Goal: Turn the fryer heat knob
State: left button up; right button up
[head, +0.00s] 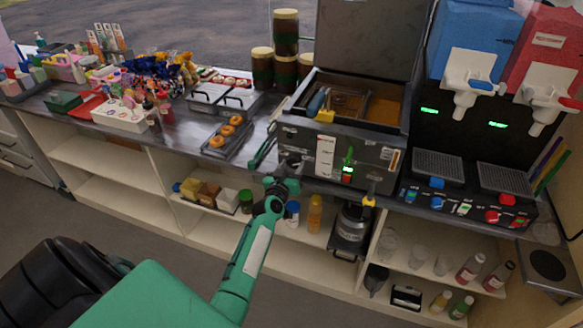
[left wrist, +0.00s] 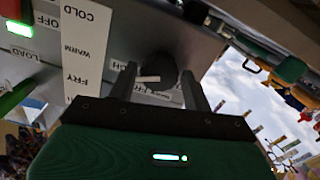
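The fryer (head: 375,157) is a grey metal box with a raised lid on the counter. Its heat knob (left wrist: 161,70) is dark and round with a white pointer mark, on the front panel. In the left wrist view, the labels COLD, WARM and FRY run down a white strip (left wrist: 83,45) left of the knob. The mark points left, near a partly hidden label ending in CH. My left gripper (head: 291,165) is at the fryer's front left and hides the knob in the head view. Its fingers (left wrist: 160,85) are open, one on each side of the knob, with small gaps visible. My right gripper is not in view.
A green switch (head: 348,160) is on the fryer front, right of the gripper. Green-handled tongs (head: 263,150) hang at its left. A doughnut tray (head: 228,137) is further left, drink dispensers (head: 470,85) stand right. Shelves with bottles (head: 315,213) lie below the counter.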

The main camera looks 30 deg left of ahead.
pick_arm(q)
jog(key=c, duration=0.6)
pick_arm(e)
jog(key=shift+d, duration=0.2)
pick_arm(q)
jog(key=shift+n, duration=0.3)
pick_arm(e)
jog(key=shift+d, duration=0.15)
pick_arm(q)
jog(key=n, duration=0.4)
jog(key=shift+n, duration=2.1)
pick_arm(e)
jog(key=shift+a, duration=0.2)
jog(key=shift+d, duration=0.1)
pick_arm(q)
jog(key=o, duration=1)
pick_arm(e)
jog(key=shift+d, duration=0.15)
pick_arm(q)
jog(key=shift+s, duration=0.1)
